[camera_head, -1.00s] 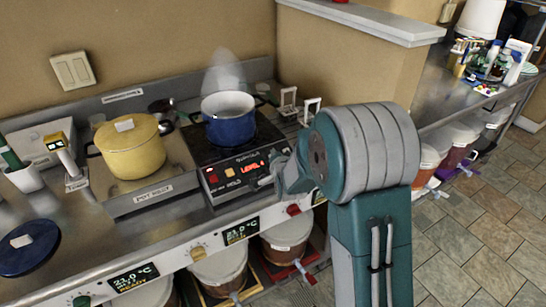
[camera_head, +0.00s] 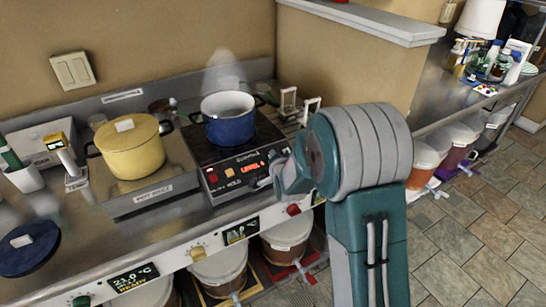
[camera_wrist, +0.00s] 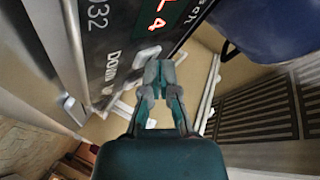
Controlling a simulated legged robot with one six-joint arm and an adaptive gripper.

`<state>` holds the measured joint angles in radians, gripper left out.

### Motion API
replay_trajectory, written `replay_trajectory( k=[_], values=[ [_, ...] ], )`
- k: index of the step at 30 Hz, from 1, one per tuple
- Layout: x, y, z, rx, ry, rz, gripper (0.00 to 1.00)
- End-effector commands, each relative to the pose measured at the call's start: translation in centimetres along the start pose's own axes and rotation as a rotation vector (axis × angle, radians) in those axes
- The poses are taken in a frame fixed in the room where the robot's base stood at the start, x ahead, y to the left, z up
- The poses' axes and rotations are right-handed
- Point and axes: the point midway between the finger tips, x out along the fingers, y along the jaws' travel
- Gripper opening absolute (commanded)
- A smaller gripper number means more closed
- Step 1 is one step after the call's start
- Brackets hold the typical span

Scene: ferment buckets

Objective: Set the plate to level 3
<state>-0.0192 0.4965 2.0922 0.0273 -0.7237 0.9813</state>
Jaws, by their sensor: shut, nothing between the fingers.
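The plate is a black hot plate (camera_head: 207,150) on the steel counter, with its control panel on the front. Its red display (camera_head: 249,169) reads LEVEL, with the digit hard to read there. In the wrist view the display (camera_wrist: 150,32) shows a red 4, turned sideways. A DOWN label (camera_wrist: 121,66) sits beside the fingers. My gripper (camera_head: 261,183) is shut and empty, in front of the panel's right part. It also shows in the wrist view (camera_wrist: 157,74), where contact with a button cannot be told. A blue pot (camera_head: 231,127) stands on the plate.
A yellow lidded pot (camera_head: 134,157) stands on the pot-rest surface to the left. Small white-framed stands (camera_head: 312,108) are right of the plate, near my arm. Lidded buckets (camera_head: 290,232) sit under the counter. A dark blue lid (camera_head: 28,250) lies at the counter's left.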

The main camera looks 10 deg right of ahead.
Motion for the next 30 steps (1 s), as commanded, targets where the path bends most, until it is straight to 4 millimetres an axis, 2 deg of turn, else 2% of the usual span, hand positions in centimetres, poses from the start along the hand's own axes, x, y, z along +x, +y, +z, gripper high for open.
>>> replay_trajectory(
  k=[16, 30],
  values=[
    [0.1, 0.1, 0.1, 0.0, -0.001, 0.0, 0.0],
    [-1.0, -0.8, -0.7, 0.0, 0.0, 0.0, 0.0]
  ],
)
